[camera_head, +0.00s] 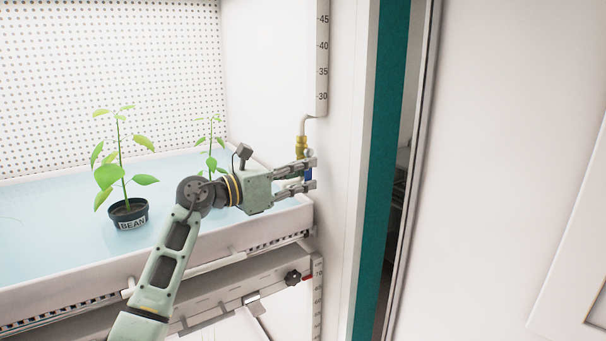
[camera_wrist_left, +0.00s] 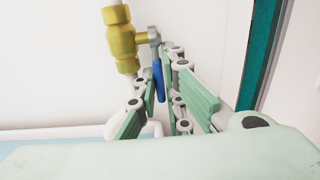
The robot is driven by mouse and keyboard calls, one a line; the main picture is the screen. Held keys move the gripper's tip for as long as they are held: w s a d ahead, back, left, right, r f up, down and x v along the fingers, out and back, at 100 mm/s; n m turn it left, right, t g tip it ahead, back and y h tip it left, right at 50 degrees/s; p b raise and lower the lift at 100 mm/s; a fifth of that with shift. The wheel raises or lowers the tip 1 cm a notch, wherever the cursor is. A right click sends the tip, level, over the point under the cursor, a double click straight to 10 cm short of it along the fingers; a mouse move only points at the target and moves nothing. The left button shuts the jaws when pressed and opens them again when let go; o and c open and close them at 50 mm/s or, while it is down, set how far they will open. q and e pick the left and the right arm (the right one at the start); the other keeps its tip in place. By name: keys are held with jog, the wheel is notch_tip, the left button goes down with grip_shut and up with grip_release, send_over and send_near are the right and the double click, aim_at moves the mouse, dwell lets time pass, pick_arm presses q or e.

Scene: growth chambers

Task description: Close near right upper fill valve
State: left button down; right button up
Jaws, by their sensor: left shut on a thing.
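The fill valve has a yellow brass body (camera_head: 300,146) on a pipe at the chamber's right wall, under a level scale. The brass body also shows in the left wrist view (camera_wrist_left: 121,40), with a grey stem at its side. A blue lever handle (camera_wrist_left: 159,80) hangs down from the stem, roughly alongside the pipe. My left gripper (camera_head: 313,174) reaches in from the left, its fingers on either side of the lever. It is shut on the blue handle, which the fingers partly hide in the head view. My right gripper is not in view.
A pale blue tray (camera_head: 262,226) holds a potted plant labelled BEAN (camera_head: 128,215) and another plant behind my arm. A dark knob (camera_head: 292,278) sits below the tray. A white post and teal strip (camera_head: 385,150) stand right of the valve.

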pick_arm(q)
jog(key=shift+a+r+p, duration=0.15)
jog(key=shift+r+p, duration=0.1)
jog(key=shift+p, duration=0.2)
jog(key=shift+s+a+r+g+y+p, duration=0.25)
jog(key=shift+g+y+p, duration=0.6)
jog(key=shift+p, duration=0.7)
jog(key=shift+s+a+r+g+y+p, duration=0.15)
jog(key=shift+a+r+g+y+p, duration=0.3)
jog(key=shift+y+p, duration=0.9)
jog(key=shift+s+a+r+g+y+p, duration=0.2)
jog(key=shift+g+y+p, duration=0.55)
jog(key=shift+p, duration=1)
